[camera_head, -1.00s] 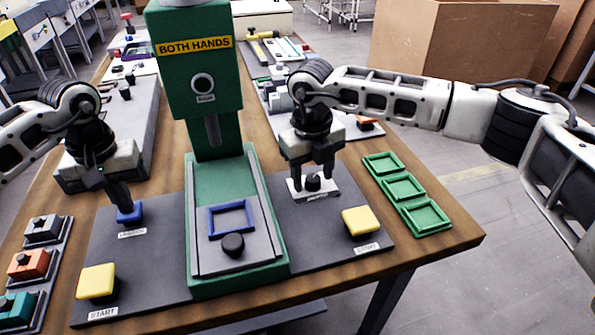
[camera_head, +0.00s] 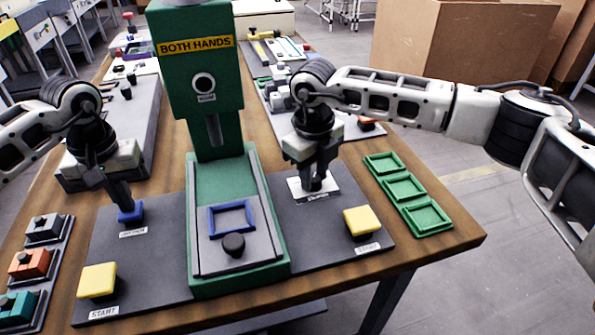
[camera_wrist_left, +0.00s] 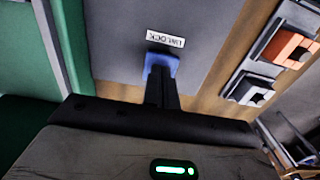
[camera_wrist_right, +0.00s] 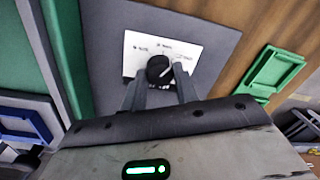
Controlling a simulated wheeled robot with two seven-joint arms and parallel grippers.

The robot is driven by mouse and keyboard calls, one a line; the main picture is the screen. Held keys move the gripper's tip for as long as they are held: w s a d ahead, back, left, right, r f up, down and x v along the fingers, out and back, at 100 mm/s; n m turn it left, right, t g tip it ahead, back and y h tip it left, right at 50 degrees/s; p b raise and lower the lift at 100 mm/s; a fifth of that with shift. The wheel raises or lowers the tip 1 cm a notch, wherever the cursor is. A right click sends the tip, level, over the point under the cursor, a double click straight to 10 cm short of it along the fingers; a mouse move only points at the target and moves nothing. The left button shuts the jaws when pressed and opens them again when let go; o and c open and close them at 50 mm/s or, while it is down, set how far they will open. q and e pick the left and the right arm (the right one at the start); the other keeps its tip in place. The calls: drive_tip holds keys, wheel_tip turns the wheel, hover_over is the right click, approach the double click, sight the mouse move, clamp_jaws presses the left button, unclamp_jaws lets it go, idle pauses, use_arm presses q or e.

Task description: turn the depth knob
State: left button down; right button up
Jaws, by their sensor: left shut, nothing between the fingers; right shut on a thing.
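The depth knob (camera_wrist_right: 160,70) is a black round knob with a light pointer line on a white labelled plate (camera_wrist_right: 185,50). The plate also shows in the head view (camera_head: 300,192), to the right of the green press. My right gripper (camera_head: 318,186) points down over the plate, its fingers on both sides of the knob, shut on it. The fingers mostly hide the knob in the head view. My left gripper (camera_head: 128,208) is shut and empty, its tips down on the blue UNLOCK button (camera_wrist_left: 162,64), touching or just above it; I cannot tell which.
The green press (camera_head: 195,75) marked BOTH HANDS stands between my arms. Its bed holds a blue frame (camera_head: 231,203) and a black knob (camera_head: 233,245). Yellow START buttons (camera_head: 97,281) and (camera_head: 361,222) sit left and right. Green trays (camera_head: 424,217) lie at the right.

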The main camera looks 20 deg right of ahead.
sight(314, 180)
use_arm(q)
drive_tip(key=shift+f, duration=0.1)
use_arm(e)
drive_tip(key=n, duration=0.5)
drive_tip(key=shift+n, duration=0.3)
drive_tip(key=shift+r, duration=0.1)
idle(0.3)
drive_tip(key=o, duration=1)
drive_tip(key=r, duration=1.2)
drive_tip(key=shift+s+a, duration=0.15)
drive_tip(key=shift+s, duration=0.15)
use_arm(q)
drive_tip(key=shift+r+p, duration=1.95)
drive_tip(key=shift+r, duration=1.65)
use_arm(e)
wheel_tip(314, 180, up, 4)
drive_tip(key=shift+f, duration=0.1)
